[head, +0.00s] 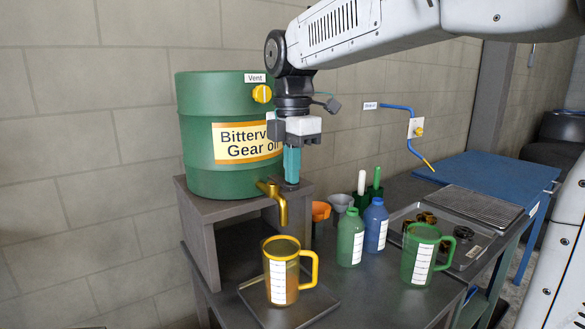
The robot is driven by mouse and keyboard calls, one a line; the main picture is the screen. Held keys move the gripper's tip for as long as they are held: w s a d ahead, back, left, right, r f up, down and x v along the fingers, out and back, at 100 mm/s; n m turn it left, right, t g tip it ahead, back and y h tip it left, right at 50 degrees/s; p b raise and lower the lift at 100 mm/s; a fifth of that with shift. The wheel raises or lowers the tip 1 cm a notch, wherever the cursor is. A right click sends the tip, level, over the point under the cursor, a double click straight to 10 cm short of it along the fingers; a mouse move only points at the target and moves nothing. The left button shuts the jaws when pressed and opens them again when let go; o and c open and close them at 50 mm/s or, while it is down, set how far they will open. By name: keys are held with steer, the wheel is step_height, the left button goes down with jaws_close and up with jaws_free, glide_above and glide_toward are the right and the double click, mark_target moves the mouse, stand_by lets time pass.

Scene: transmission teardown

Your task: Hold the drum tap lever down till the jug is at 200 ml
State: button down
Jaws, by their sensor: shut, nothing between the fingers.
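My gripper (291,179) is shut and empty, pointing down right beside the tap's top. The tap lever is not clearly distinguishable there, and I cannot tell whether the fingers touch it. The yellow jug (274,250) stands upright below the tap, its handle to the right. A white scale (278,282) runs down its front. Its inside looks amber, but the liquid level against the marks is too small to read. No oil stream is clearly visible.
The jug stands on a flat metal tray (318,310). To its right are a green bottle (350,240), a blue bottle (375,228) and a green jug (416,262). A yellow vent knob (262,93) sits on the drum. A parts tray (466,254) is farther right.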

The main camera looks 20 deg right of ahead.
steer(key=shift+s+d+f+t, duration=0.1)
steer(key=shift+s+f+t, duration=0.25)
steer(key=shift+t, duration=0.15)
steer(key=shift+s+f, duration=0.15)
steer(key=shift+f, duration=0.55)
steer(key=shift+r, duration=0.9)
step_height(320, 180, up, 14)
steer(key=shift+s, duration=0.3)
